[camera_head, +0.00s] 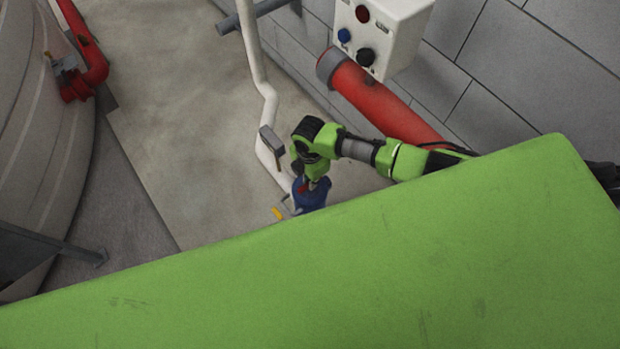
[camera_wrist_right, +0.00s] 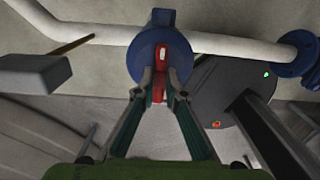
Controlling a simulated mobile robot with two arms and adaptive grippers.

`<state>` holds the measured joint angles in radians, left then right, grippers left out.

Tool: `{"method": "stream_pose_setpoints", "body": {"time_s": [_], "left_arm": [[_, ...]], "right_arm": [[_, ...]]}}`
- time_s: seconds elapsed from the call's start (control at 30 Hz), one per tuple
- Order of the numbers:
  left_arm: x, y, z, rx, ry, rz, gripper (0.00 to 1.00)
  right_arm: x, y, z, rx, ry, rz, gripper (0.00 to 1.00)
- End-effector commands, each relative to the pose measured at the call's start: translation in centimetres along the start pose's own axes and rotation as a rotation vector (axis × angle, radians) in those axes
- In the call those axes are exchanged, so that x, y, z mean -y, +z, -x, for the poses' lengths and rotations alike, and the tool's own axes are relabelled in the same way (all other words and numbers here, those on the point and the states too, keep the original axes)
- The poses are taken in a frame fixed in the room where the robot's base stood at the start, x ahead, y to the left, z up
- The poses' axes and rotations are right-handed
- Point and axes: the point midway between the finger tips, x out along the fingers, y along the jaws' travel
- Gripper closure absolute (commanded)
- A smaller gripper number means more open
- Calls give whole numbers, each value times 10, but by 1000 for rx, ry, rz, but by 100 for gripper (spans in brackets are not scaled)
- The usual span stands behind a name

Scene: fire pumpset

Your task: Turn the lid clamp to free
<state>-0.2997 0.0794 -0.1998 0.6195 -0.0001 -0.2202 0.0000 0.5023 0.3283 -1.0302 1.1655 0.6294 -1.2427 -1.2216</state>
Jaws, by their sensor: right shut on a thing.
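The red lid clamp (camera_wrist_right: 160,58) lies across the blue round housing (camera_wrist_right: 140,62) in the right wrist view, with a pale slot in it. In that view my right gripper (camera_wrist_right: 160,84) has its two fingertips on either side of the clamp's lower part, shut on it. In the head view my right gripper (camera_head: 307,181) points down at the blue housing (camera_head: 313,197), and only a little red shows there. The fingers hide part of the clamp's sides. My left gripper is not in view.
A white pipe (camera_head: 263,83) runs by the housing. A grey block (camera_head: 268,133) stands close to my right gripper. A red pipe (camera_head: 385,105) and a control box (camera_head: 385,32) are at the wall.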

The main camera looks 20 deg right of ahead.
Motion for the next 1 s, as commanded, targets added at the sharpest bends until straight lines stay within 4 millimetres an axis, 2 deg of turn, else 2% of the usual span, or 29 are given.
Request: {"method": "stream_pose_setpoints", "body": {"time_s": [0.07, 0.1, 0.13, 0.47, 0.63, 0.77, 1.0], "left_arm": [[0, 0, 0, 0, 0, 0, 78], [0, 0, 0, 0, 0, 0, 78], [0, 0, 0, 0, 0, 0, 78], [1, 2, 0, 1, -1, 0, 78], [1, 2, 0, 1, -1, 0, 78], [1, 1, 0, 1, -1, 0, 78], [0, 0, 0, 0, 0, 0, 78]], "right_arm": [[0, -4, 0, -6, -1, 4, 100], [1, -4, 0, -6, -1, 4, 79], [1, -4, 0, -6, -1, 4, 72], [0, -1, 0, -2, 0, 1, 72], [0, 0, 11, -2, 1, 1, 72], [-1, -1, 31, -2, 4, 2, 72], [0, -2, 81, -2, 3, 4, 72]]}}
